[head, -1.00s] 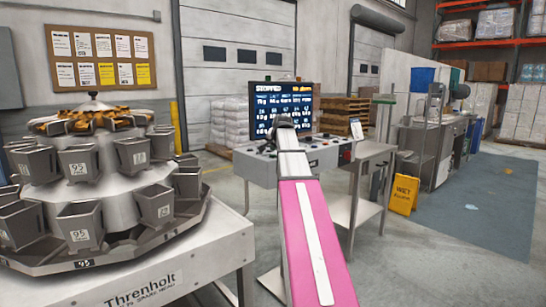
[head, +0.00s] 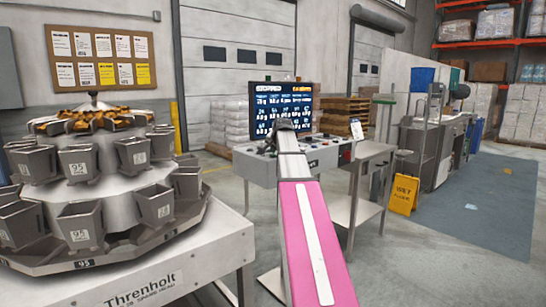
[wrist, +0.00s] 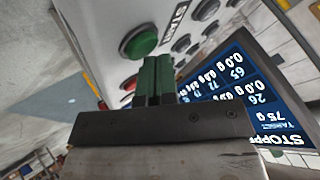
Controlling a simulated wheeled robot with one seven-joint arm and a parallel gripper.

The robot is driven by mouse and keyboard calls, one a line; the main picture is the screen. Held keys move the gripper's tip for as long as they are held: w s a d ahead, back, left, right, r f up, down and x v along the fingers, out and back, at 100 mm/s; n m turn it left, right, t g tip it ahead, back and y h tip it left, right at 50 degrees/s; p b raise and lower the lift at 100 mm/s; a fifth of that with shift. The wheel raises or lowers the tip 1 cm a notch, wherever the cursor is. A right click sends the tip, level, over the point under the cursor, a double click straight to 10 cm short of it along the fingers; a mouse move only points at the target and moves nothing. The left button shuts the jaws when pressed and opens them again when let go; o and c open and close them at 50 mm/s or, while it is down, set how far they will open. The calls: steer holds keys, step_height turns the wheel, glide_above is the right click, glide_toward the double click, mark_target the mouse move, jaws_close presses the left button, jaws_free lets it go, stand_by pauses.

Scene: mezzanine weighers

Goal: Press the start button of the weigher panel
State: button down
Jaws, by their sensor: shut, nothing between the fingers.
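The weigher panel is a light grey sloped console (head: 240,155) in the middle of the head view, with a dark screen (head: 272,98) behind it. In the wrist view a round green button (wrist: 138,42) sits in a dark ring beside the label "START" (wrist: 177,20). A red button (wrist: 128,84) is partly visible below it. My gripper (wrist: 155,66) is shut and empty, with its green fingertips just below and right of the green button. I cannot tell whether they touch the panel. The screen in the wrist view (wrist: 255,92) reads "STOPPED" and 0.0 g values.
Several dark knobs or buttons (wrist: 206,9) line the panel beside the label. A multihead weigher with grey buckets (head: 95,190) stands at the left. A steel side table (head: 370,152) and a yellow wet-floor sign (head: 404,194) stand right of the panel. Floor further right is clear.

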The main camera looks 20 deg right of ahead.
mark_target(274, 155)
steer(key=shift+f, duration=0.2)
steer(key=shift+r, duration=0.1)
stand_by(0.5)
steer(key=shift+r, duration=0.75)
steer(key=shift+r, duration=2.5)
